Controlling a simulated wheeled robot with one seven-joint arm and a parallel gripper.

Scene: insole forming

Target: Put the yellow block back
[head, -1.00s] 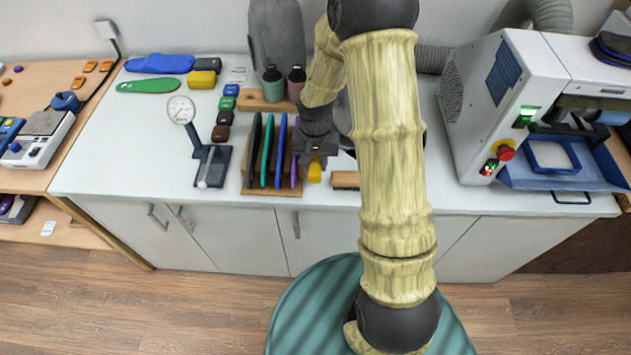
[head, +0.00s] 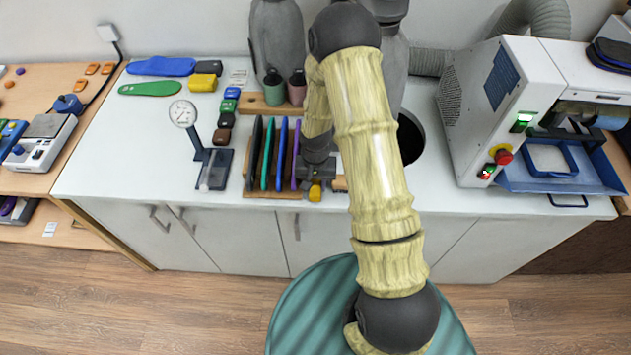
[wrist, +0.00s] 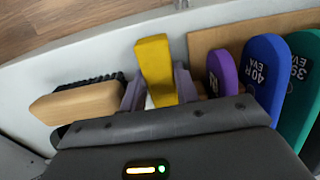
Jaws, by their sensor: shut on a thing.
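The yellow block (wrist: 155,70) is between the two fingers of my gripper (wrist: 158,88) in the wrist view, and the fingers are shut on it. In the head view the yellow block (head: 315,193) shows below my gripper (head: 317,178), by the counter's front edge, right of the insole rack. Whether it touches the counter I cannot tell. Another yellow piece (head: 208,67) lies at the back left, partly with a dark piece, next to the blue insole (head: 160,65).
The wooden rack (head: 272,190) with several upright coloured insoles stands close left of my gripper. A wooden brush (wrist: 85,100) lies close on its other side. A dial gauge (head: 183,114) is further left; a white machine (head: 490,100) stands right. Counter between brush and machine is clear.

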